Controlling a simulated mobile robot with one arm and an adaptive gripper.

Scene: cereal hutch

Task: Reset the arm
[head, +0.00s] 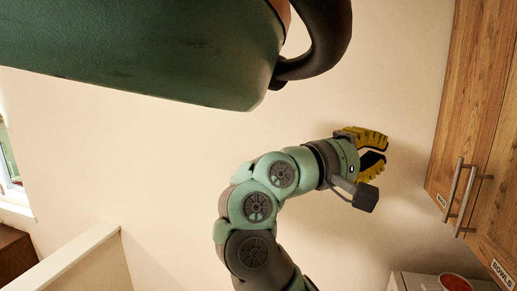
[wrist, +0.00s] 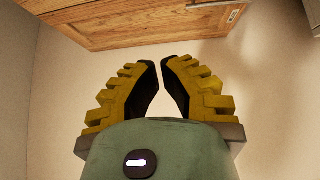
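My gripper (head: 386,155) is raised in front of the pale wall, left of the wooden cabinet in the head view. It has two yellow ribbed fingers with dark inner pads. In the wrist view, my gripper (wrist: 160,62) has fingers that lean toward each other, with a narrow gap between the tips. Nothing is between them, and they appear clear of the cabinet. My arm is bent, rising from the bottom of the head view.
A wooden cabinet (head: 473,110) with bar handles and a "BOWLS" label is at right. It also spans the top of the wrist view (wrist: 135,25). A pale surface (head: 408,282) with a red round item (head: 454,282) is below. A low pale partition (head: 70,262) is at lower left.

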